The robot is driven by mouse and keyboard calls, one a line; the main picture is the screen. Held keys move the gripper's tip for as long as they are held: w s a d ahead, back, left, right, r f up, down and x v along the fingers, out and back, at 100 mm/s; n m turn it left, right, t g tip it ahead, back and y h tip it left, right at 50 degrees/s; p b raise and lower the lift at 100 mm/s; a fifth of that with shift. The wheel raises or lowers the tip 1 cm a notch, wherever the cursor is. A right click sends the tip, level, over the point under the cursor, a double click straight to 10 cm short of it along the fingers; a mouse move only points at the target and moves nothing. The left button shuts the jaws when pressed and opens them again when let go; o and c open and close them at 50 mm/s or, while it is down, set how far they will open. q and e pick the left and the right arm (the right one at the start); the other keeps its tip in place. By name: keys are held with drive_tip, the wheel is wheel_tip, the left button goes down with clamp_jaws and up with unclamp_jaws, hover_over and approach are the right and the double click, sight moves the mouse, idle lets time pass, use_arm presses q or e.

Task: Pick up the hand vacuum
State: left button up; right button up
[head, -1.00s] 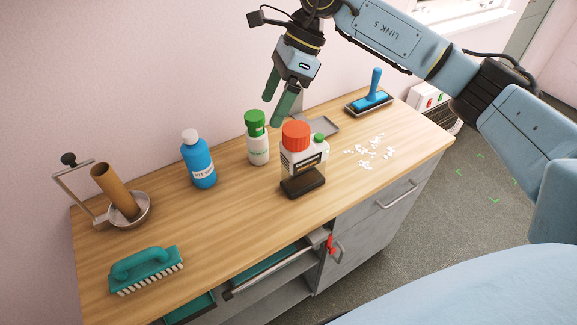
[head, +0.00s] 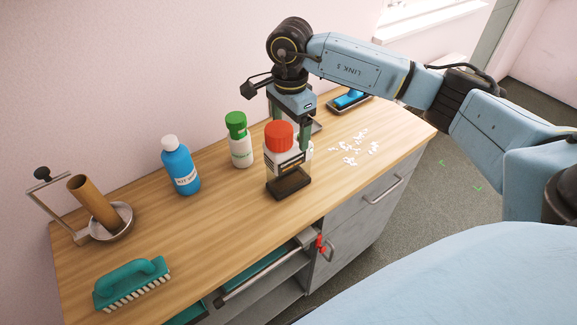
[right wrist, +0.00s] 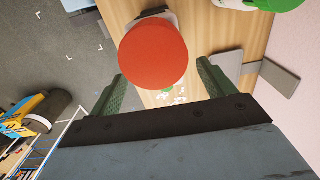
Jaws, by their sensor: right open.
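The hand vacuum appears to be the upright white-bodied appliance with a dark clear box at its foot (head: 288,184) and a big red-orange top (head: 279,136). It stands on the wooden worktop. My right gripper (head: 290,120) is open and points down just behind it, one finger close by its right side. In the right wrist view the red top (right wrist: 153,54) shows between the two green fingers of the right gripper (right wrist: 161,76). I cannot tell whether they touch it. My left gripper is not in view.
A green-capped white bottle (head: 239,150) and a blue bottle (head: 181,168) stand to the left. Farther left are a metal stand with a brown tube (head: 95,203) and a teal brush (head: 132,278). White scraps (head: 352,150) lie to the right.

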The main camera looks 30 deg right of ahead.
sight(289, 164)
wheel_tip(289, 164, down, 5)
drive_tip(key=shift+a+r+p, duration=0.15)
drive_tip(key=shift+r+p, duration=0.05)
drive_tip(key=shift+p, duration=0.2)
clamp_jaws()
drive_tip(key=shift+w+r, duration=0.1)
